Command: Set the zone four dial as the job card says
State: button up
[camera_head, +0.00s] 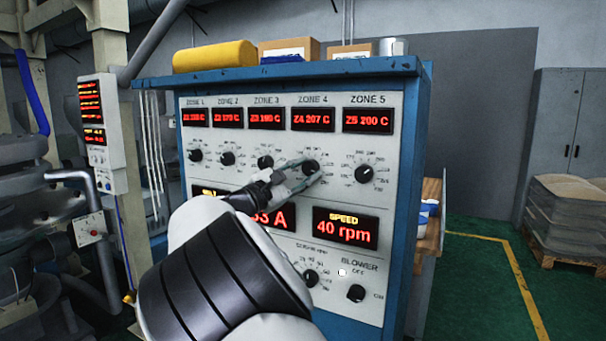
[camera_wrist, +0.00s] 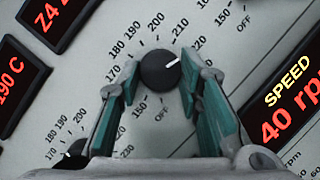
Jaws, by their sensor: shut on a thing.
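The zone four dial (camera_head: 310,166) is a round black knob under the red "Z4 207 C" readout (camera_head: 313,119). My gripper (camera_head: 307,173) reaches it from the lower left. In the wrist view the dial (camera_wrist: 158,72) sits between the green-padded fingers of my gripper (camera_wrist: 160,66), which are shut on its sides. Its white pointer line aims up and right, near a partly readable mark that looks like 220. The panel face (camera_head: 385,215) carries the printed scales. I cannot make out a job card.
The zone 3 dial (camera_head: 265,162) and zone 5 dial (camera_head: 365,174) stand on either side. Below are the speed readout (camera_head: 346,229), showing 40 rpm, and the blower knob (camera_head: 356,293). Boxes and a yellow roll (camera_head: 214,56) lie on the cabinet top.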

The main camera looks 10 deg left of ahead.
jog(key=o, duration=1.2)
jog(key=shift+c, duration=0.2)
jog(key=v, duration=1.2)
jog(key=shift+f, duration=0.1)
